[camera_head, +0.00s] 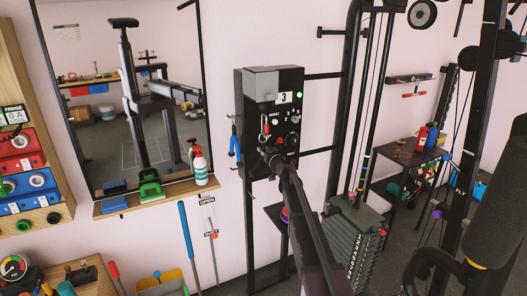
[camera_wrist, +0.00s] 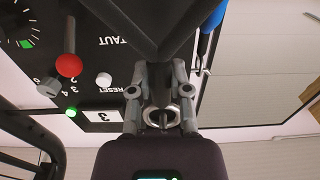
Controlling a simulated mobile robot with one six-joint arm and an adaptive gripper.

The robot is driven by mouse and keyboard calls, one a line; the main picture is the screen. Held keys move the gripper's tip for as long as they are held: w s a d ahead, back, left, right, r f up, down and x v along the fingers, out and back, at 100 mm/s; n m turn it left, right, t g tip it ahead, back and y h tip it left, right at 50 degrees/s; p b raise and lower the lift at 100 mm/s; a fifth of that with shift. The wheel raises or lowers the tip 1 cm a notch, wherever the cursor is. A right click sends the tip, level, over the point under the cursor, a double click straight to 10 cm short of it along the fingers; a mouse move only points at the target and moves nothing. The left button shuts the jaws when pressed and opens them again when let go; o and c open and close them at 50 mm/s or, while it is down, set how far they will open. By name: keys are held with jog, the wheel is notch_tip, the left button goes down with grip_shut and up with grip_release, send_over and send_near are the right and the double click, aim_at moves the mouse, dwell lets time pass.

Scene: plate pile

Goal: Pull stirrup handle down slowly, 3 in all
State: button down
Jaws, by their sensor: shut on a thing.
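My gripper (camera_head: 268,152) is in front of the black control box (camera_head: 255,85) on the wall in the head view, with my arm reaching up to it from below. In the wrist view my gripper (camera_wrist: 160,95) is shut on a dark piece with two bars spreading in a V, which looks like the stirrup handle (camera_wrist: 185,42). A metal ring (camera_wrist: 161,116) shows between the fingers. In the head view I cannot make out the handle. The box's counter (camera_head: 284,97) reads 3, also seen upside down on the counter (camera_wrist: 102,116) in the wrist view.
A green light (camera_wrist: 71,113) is lit beside the counter. A red-knobbed lever (camera_wrist: 69,65) and a dial stand close by. The weight stack (camera_head: 352,245) and its black frame stand right of my arm. A mirror (camera_head: 120,130) and shelf with a spray bottle (camera_head: 199,165) are left.

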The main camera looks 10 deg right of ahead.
jog(key=shift+c, duration=2.4)
grip_release()
jog(key=shift+w+f, duration=0.1)
jog(key=shift+s, duration=0.2)
jog(key=v, duration=1.1)
jog(key=shift+s, duration=0.35)
jog(key=shift+d, duration=0.1)
jog(key=s+a+f+n+g+y, duration=0.1)
jog(key=s+a+f+g, duration=0.45)
jog(key=s, duration=0.35)
jog(key=s+a+f+n+g+y, duration=0.1)
jog(key=s+a+f+g, duration=0.4)
jog(key=s, duration=0.4)
jog(key=s+d+f+m+g+h, duration=0.2)
jog(key=s+d+f+g+h, duration=0.1)
jog(key=s, duration=0.6)
jog(key=s+d+f+m+g+h, duration=0.3)
jog(key=s+d+f+h, duration=0.1)
jog(key=s, duration=0.6)
jog(key=shift+s+d+f+m+g+h, duration=0.15)
jog(key=shift+d+f+m+g+h, duration=0.2)
jog(key=shift+d+f, duration=0.15)
